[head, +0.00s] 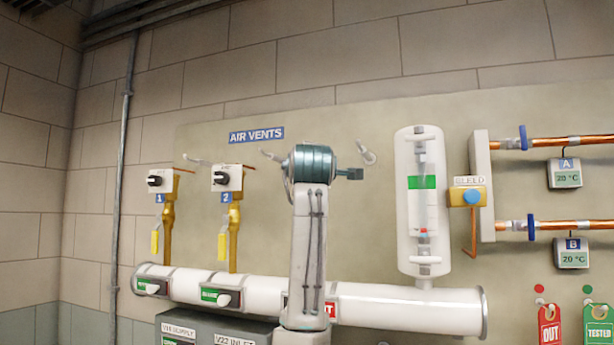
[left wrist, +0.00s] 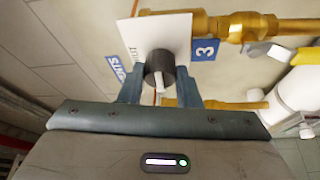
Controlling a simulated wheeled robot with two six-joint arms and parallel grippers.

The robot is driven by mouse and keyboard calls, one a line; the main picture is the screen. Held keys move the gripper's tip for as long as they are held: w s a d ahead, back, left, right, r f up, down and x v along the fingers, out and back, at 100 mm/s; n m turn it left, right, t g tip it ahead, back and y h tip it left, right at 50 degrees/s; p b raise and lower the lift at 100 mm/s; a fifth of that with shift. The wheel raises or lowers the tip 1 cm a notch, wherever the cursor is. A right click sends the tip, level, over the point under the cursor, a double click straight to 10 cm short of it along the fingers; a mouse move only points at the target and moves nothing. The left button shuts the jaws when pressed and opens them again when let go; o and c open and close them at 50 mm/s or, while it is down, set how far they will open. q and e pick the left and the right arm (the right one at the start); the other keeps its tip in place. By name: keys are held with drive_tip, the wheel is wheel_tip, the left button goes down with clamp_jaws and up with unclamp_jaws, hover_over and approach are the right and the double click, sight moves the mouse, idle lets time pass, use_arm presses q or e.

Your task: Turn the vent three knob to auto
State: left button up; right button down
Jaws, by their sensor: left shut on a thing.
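In the left wrist view the vent three knob (left wrist: 158,68) is a round black knob with a white pointer. It sits on a white plate (left wrist: 172,30) beside a blue label 3 (left wrist: 205,49). My left gripper (left wrist: 158,90) has one finger on each side of the knob and is shut on it. The pointer runs toward the gripper's palm in this view. In the head view my left arm hides vent three and the gripper. My right gripper is in neither view.
Vent one's knob (head: 154,180) and vent two's knob (head: 220,177) stand left of my arm on brass pipes. A white horizontal pipe (head: 400,305) runs below. A sight glass (head: 422,200) and a bleed button (head: 472,197) are to the right.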

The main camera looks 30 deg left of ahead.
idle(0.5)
use_arm(q)
drive_tip(key=o, duration=1)
drive_tip(key=shift+c, duration=0.2)
drive_tip(key=b+v, duration=0.5)
drive_tip(key=v, duration=0.5)
drive_tip(key=shift+s+d, duration=0.2)
drive_tip(key=shift+s, duration=0.15)
drive_tip(key=shift+f, duration=0.15)
